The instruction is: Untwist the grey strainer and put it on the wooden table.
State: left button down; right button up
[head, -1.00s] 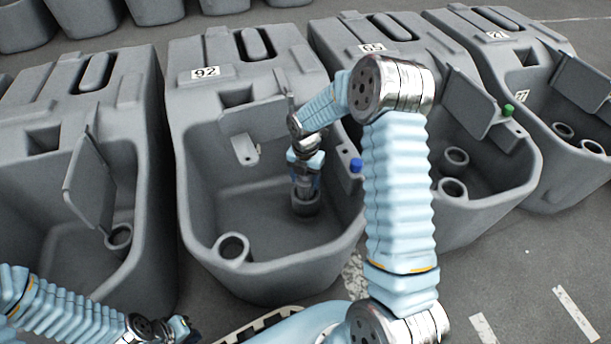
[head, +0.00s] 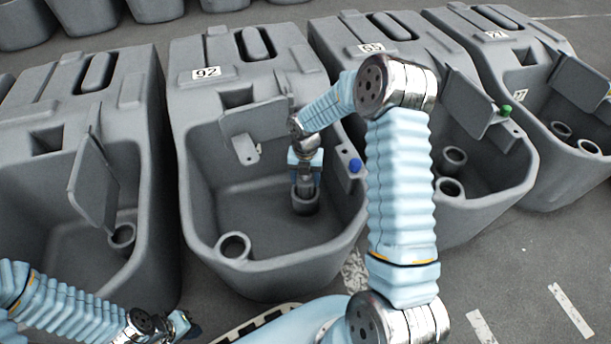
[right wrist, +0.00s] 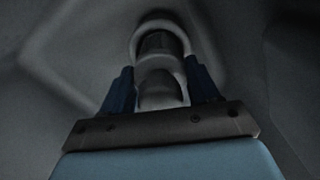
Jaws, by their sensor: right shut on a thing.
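My right gripper (head: 305,182) reaches down into the open basin of the grey tank marked 92 (head: 262,262). It is shut on the grey strainer (right wrist: 162,92), which shows between its two dark blue fingers in the right wrist view. The strainer stands at a round grey socket (head: 305,204) on the basin floor; I cannot tell how far it sits in it. My left gripper (head: 186,326) is low at the left, in front of the tanks; its fingers are too small and dark to read. No wooden table is in view.
More grey tanks stand close on both sides, one marked 65 (head: 371,48). A raised flap (head: 255,122) stands behind my right gripper. A blue cap (head: 355,166) is on the right rim. An empty round holder (head: 233,247) is at the basin's front left.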

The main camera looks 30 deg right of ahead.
jog(key=shift+n+p, duration=0.35)
jog(key=shift+n, duration=0.15)
jog(key=o, duration=1.4)
jog(key=shift+r, duration=0.1)
notch_tip(320, 180, up, 7)
jog(key=p, duration=0.5)
jog(key=shift+p, duration=0.4)
